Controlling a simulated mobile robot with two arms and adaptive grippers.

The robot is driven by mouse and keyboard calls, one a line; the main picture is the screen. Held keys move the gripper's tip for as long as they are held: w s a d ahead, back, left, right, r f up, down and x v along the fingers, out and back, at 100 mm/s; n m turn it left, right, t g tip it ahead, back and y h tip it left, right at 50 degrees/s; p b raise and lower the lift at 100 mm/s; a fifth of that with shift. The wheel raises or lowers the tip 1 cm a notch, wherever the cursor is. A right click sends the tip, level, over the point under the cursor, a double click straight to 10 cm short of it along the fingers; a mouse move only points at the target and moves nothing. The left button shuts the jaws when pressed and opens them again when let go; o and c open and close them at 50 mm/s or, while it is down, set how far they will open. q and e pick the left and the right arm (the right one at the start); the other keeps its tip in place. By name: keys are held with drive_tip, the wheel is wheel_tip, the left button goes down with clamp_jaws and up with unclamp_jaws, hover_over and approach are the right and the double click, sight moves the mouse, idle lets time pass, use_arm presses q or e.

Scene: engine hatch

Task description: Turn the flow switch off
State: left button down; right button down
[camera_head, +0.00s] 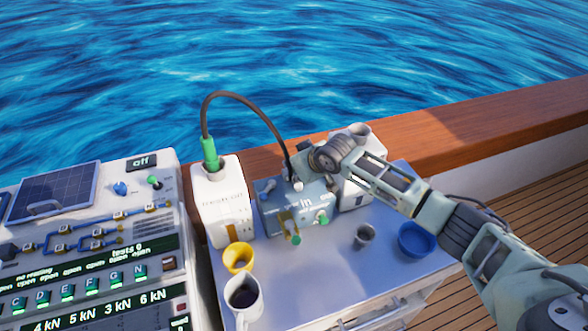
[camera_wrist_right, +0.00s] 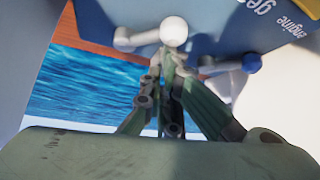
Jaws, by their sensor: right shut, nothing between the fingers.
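A grey-blue engine box (camera_head: 270,215) stands on the table in the head view, marked "in", with a brass valve (camera_head: 288,224) and a green knob (camera_head: 322,217) on its front. My right gripper (camera_head: 298,168) is at the top of this box and hides part of it. In the right wrist view the closed fingers (camera_wrist_right: 172,62) point at a white ball-ended lever (camera_wrist_right: 173,31), very close to it; I cannot tell if they touch. The fingers hold nothing. No readable label marks the flow switch. My left gripper is out of view.
A white canister (camera_head: 222,205) with a green-ended hose stands left of the box. A yellow cup (camera_head: 238,257), a white jug (camera_head: 243,296), a grey cup (camera_head: 364,235) and a blue bowl (camera_head: 416,240) stand in front. A control panel (camera_head: 90,250) is at left, a wooden rail (camera_head: 470,135) behind.

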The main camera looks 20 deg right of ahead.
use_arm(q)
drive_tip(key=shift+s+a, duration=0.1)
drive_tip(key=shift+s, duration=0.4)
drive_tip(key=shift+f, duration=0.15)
